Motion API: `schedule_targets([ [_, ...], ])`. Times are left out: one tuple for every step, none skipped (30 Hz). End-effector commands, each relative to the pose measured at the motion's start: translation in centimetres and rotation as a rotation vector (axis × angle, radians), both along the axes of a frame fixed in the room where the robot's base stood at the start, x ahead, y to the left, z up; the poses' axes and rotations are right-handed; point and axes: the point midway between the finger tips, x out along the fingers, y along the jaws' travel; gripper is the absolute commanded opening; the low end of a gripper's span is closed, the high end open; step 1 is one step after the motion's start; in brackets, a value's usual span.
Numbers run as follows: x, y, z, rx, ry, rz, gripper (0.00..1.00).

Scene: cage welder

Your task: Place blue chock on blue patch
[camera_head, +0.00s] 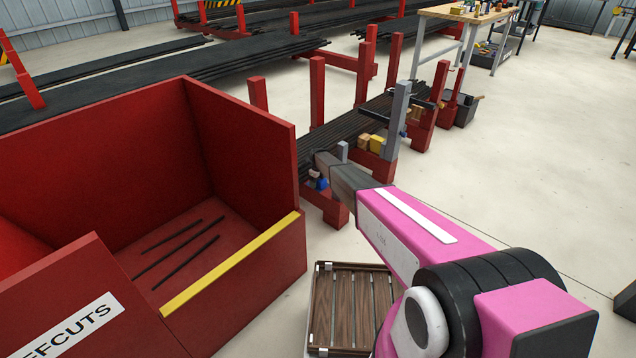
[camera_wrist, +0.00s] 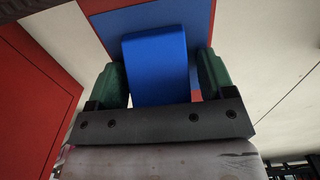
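The blue chock (camera_wrist: 157,65) is a smooth bright blue block between the two green fingertips of my gripper (camera_wrist: 163,80) in the wrist view. The left finger looks close against it; a narrow gap shows at the right finger. A duller blue patch (camera_wrist: 108,24) on a red surface lies behind the chock, which overlaps it in the picture. I cannot tell whether the chock touches the patch. In the head view my gripper (camera_head: 318,174) is at the low red rack, with a small bit of blue at its end, mostly hidden by my arm.
A large red offcuts bin (camera_head: 235,275) with a yellow edge stands on the left. A slatted wooden crate (camera_head: 350,308) lies on the floor below my arm. Red rack posts (camera_head: 317,90) and a grey post (camera_head: 398,118) rise close behind my gripper. Open floor is on the right.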

Motion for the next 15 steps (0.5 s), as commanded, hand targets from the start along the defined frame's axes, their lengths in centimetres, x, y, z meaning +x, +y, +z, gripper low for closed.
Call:
schedule_targets([
  [0.0,0.0,0.0,0.0,0.0,0.0,0.78],
  [0.0,0.0,0.0,0.0,0.0,0.0,0.78],
  [0.0,0.0,0.0,0.0,0.0,0.0,0.78],
  [0.0,0.0,0.0,0.0,0.0,0.0,0.78],
  [0.0,0.0,0.0,0.0,0.0,0.0,0.78],
  [0.0,0.0,0.0,0.0,0.0,0.0,0.78],
  [0.0,0.0,0.0,0.0,0.0,0.0,0.78],
  [0.0,0.0,0.0,0.0,0.0,0.0,0.78],
  [0.0,0.0,0.1,0.0,0.0,0.0,0.78],
  [0.0,0.0,0.1,0.0,0.0,0.0,0.78],
  [0.0,0.0,0.2,0.0,0.0,0.0,0.78],
  [0.0,0.0,0.4,0.0,0.0,0.0,0.78],
  [0.0,0.0,0.6,0.0,0.0,0.0,0.78],
  [-0.1,0.0,0.8,0.0,0.0,0.0,0.78],
  [-0.1,0.0,1.2,0.0,0.0,0.0,0.78],
])
